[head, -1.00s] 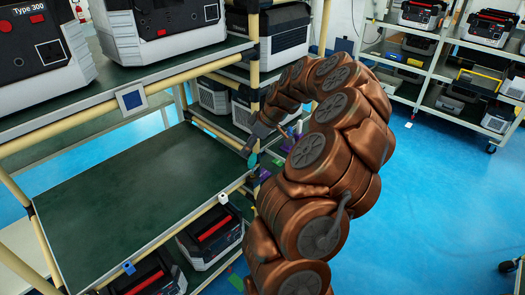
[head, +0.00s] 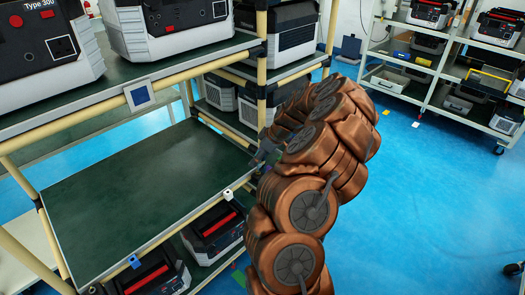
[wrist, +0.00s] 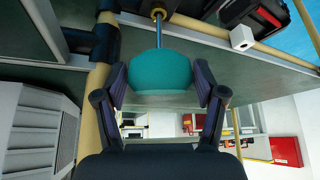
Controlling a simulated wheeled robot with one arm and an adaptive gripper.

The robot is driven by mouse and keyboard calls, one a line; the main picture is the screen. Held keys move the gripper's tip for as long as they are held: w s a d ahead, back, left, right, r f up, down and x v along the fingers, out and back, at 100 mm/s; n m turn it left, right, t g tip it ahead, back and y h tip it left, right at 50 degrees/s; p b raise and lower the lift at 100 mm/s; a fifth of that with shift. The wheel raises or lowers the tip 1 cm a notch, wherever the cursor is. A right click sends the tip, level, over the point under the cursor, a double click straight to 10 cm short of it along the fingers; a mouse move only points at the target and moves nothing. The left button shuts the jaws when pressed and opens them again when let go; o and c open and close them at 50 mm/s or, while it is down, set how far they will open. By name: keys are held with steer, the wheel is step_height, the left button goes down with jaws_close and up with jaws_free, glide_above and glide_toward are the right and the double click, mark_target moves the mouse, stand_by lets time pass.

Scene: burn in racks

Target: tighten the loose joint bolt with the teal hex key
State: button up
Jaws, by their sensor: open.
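The teal hex key (wrist: 160,70) is in the wrist view, its rounded handle between my gripper's fingers and its thin metal shaft pointing to the top of the picture. The shaft's far end meets a small brass-coloured bolt (wrist: 158,13) on the rack; whether it is fully seated I cannot tell. My gripper (wrist: 160,90) is open, with one dark finger on each side of the handle and a gap visible beside it. In the head view, my gripper (head: 264,156) is at the rack's right post, and the handle is not clearly visible there.
A cream rack post (wrist: 96,115) with a black joint (wrist: 103,43) stands close left of my gripper. The green middle shelf (head: 110,205) is empty. Grey-and-black units fill the shelves above and below. Blue floor (head: 420,200) is open to the right.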

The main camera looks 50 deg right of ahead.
steer(key=shift+w+f, duration=0.1)
steer(key=shift+f, duration=0.05)
steer(key=c, duration=1.2)
steer(key=shift+m+h+p, duration=0.6)
steer(key=shift+m+p, duration=0.25)
steer(key=shift+m, duration=0.25)
steer(key=o, duration=1)
steer(key=shift+c, duration=0.2)
steer(key=c, duration=1)
